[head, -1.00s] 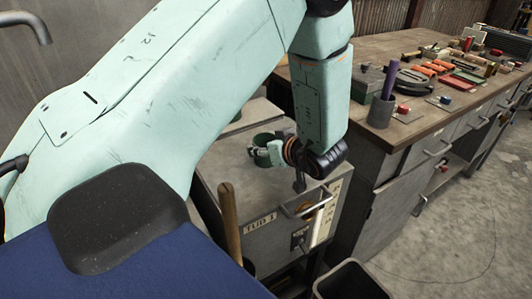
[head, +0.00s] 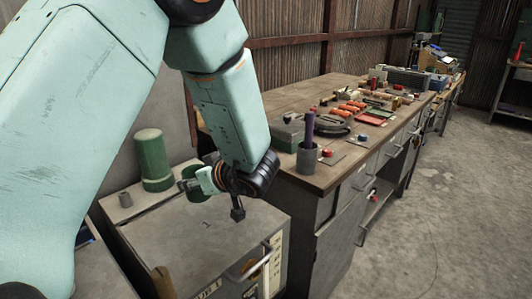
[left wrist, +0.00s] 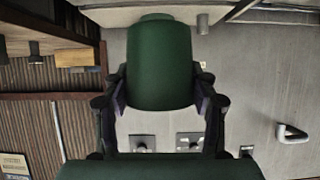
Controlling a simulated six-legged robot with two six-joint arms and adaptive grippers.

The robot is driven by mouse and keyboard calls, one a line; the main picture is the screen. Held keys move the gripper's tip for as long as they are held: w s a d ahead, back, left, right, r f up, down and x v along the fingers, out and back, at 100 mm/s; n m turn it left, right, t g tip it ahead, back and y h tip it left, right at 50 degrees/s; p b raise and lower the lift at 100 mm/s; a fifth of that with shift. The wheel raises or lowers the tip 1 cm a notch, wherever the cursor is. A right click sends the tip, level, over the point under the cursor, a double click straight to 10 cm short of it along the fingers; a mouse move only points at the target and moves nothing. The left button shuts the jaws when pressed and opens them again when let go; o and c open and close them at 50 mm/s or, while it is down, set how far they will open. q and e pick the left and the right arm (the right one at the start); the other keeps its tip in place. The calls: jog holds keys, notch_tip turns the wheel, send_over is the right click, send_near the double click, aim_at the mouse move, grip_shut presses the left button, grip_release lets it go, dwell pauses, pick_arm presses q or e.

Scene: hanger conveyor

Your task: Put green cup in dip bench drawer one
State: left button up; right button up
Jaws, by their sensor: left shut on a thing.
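The green cup (head: 193,190) is held in my left gripper (head: 203,180), above the grey top of the dip bench (head: 180,235). In the left wrist view the cup (left wrist: 160,65) sits between the two dark fingers of the left gripper (left wrist: 162,100), which are shut on its sides. The front of the bench has a bar handle (head: 255,263) and a "TUB 1" label (head: 208,290) at the bottom edge of the head view. The drawer looks shut. My right gripper is not in view.
Concrete floor is clear beyond.

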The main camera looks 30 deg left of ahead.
pick_arm(q)
jog(key=shift+w+d, duration=0.15)
jog(key=shift+w, duration=0.15)
jog(key=w+d+f+m+t+h, duration=0.4)
jog(key=w+d+m+t+h, duration=0.55)
jog(key=m, duration=0.35)
jog(key=s+d+f+m+g+h+b, duration=0.1)
jog(key=s+d+f+m+g+h, duration=0.1)
jog(key=s+d+m+h, duration=0.4)
jog(key=s+d+f+m+g+h+b, duration=0.2)
jog(key=s+d+m+h, duration=0.4)
jog(key=s, duration=0.4)
jog(key=shift+s+d+f+m+g, duration=0.25)
jog(key=shift+d+f+m+g, duration=0.25)
jog(key=shift+g, duration=0.35)
jog(key=shift+f, duration=0.1)
